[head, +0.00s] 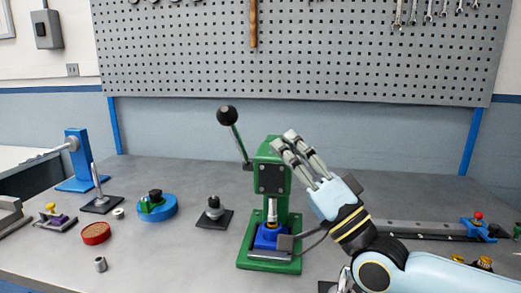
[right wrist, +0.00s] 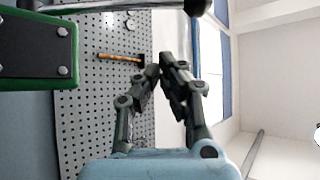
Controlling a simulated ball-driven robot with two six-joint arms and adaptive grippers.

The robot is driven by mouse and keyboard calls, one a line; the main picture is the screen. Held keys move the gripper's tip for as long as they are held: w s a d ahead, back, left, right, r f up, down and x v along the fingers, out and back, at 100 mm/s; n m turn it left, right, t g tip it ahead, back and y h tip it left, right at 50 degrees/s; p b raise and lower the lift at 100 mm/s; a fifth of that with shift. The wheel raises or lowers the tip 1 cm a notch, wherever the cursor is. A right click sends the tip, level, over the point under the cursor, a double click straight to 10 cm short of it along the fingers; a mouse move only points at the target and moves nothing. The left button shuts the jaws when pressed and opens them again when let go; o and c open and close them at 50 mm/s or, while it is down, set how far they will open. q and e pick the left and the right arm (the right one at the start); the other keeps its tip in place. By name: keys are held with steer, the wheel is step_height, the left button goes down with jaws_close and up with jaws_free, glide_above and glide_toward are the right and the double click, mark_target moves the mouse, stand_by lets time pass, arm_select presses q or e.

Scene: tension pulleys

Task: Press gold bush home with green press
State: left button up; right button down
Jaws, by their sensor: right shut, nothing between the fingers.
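The green press (head: 271,160) stands upright at the middle of the bench. Its lever (head: 238,145) slants up to the left and ends in a black ball knob (head: 227,115). The silver ram (head: 272,211) points down over a blue holder (head: 267,238) on the press base. A small gold part, likely the gold bush (head: 271,226), shows at the ram's lower end; whether they touch is unclear. My right gripper (head: 284,141) is shut and empty, beside the press head's upper right. In the right wrist view its fingertips (right wrist: 163,70) meet, and part of the green press (right wrist: 38,45) shows. My left gripper is out of view.
Left of the press are a black stand (head: 214,214), a blue round fixture (head: 157,207), a red dish (head: 96,233) and a blue stand (head: 78,160). A grey rail (head: 430,229) lies at the right. A pegboard (head: 300,50) hangs behind.

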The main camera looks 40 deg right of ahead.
step_height(320, 180, up, 6)
steer(key=p, duration=0.3)
glide_above(239, 145)
steer(key=s+d, duration=0.2)
steer(key=s, duration=0.1)
steer(key=f, duration=0.1)
steer(key=a+f, duration=0.2)
steer(key=shift+s+f, duration=0.1)
steer(key=shift+s, duration=0.15)
